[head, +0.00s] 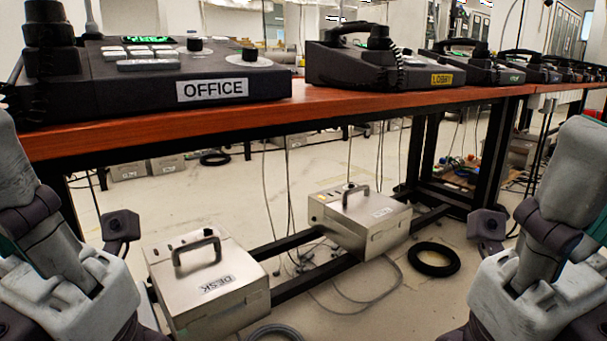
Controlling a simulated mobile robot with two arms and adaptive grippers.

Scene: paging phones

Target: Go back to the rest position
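Parts of my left arm show at the left edge and parts of my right arm at the right edge, in grey and dark segments. Both reach down toward the bottom corners, in front of the bench. I see no fingertips of either gripper, so whether they are open or shut is hidden. A black desk phone labelled OFFICE (150,85) sits on the bench at the left. A phone labelled LOBBY (385,72) stands to its right, its handset on top. More phones (478,66) follow along the bench toward the right.
The red-brown bench top (300,108) runs across the view. Below it are a metal box labelled DESK (205,290) and another handled metal box (362,220). Dark bench legs (495,150), hanging cables and a black cable coil (434,259) are nearby. Pale floor shows between them.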

